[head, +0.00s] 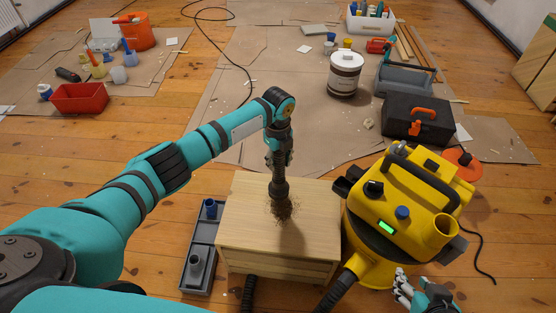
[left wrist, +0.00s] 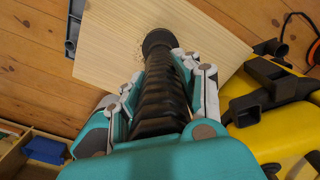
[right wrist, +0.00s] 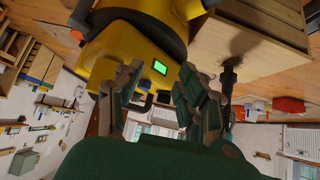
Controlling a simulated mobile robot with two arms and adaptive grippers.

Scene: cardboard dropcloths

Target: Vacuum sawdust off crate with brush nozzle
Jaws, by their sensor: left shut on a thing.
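A pale wooden crate (head: 245,215) stands on the floor in front of me. A small patch of brown sawdust (head: 287,213) lies on its top. My left gripper (head: 279,152) is shut on the dark vacuum brush nozzle (head: 279,188), held upright with its head down at the sawdust. In the left wrist view the ribbed black nozzle handle (left wrist: 160,98) runs between my fingers to the crate top (left wrist: 115,35); exact contact is hidden. The yellow vacuum (head: 398,212) stands right of the crate. My right gripper (right wrist: 160,90) is open and empty near the vacuum.
A grey tray with spare nozzles (head: 203,245) lies left of the crate. The vacuum hose (head: 338,290) runs along the front. A black toolbox (head: 418,122), a paint can (head: 345,75) and a red tray (head: 79,98) stand on cardboard behind.

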